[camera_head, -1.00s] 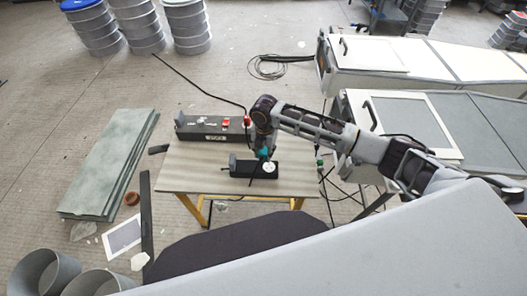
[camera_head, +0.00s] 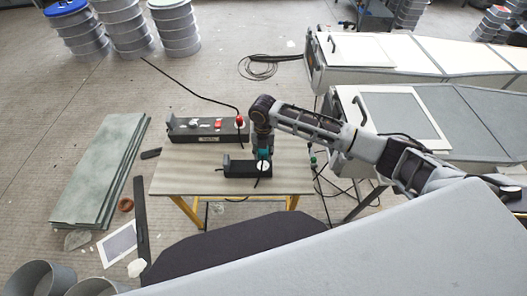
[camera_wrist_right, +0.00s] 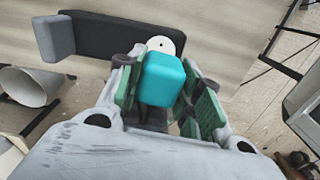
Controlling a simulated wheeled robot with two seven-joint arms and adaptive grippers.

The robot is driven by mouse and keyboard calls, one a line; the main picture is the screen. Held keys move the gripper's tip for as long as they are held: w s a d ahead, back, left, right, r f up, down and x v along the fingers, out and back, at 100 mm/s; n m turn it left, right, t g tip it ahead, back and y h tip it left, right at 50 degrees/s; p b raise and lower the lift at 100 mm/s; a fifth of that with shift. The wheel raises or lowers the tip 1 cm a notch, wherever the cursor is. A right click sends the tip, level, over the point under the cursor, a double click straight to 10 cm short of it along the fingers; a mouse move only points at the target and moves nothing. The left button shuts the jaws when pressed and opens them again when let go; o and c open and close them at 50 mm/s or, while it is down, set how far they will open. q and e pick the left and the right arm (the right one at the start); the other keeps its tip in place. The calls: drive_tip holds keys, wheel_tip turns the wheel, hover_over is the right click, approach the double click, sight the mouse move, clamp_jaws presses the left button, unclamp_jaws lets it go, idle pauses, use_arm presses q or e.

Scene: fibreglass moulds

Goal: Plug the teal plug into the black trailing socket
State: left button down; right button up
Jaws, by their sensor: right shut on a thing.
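The black trailing socket (camera_head: 238,168) lies on the table's front part, with a white round socket face (camera_head: 263,166) at its right end. It also shows in the wrist view (camera_wrist_right: 115,35), its white face (camera_wrist_right: 160,45) partly hidden behind the plug. My right gripper (camera_head: 263,150) is over that right end. In the wrist view its green-padded fingers (camera_wrist_right: 165,95) are shut on the teal plug (camera_wrist_right: 163,79). The plug also shows in the head view (camera_head: 264,154), close to the white face. I cannot tell whether plug and face touch. My left gripper is not in view.
Behind is a longer black socket box (camera_head: 205,137) with a red plug (camera_head: 239,121) and a black cable. The wooden table (camera_head: 180,180) is bare at left and right.

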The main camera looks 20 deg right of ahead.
sight(263, 158)
drive_tip(key=shift+n, duration=0.5)
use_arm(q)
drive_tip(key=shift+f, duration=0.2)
use_arm(e)
drive_tip(key=shift+f, duration=0.2)
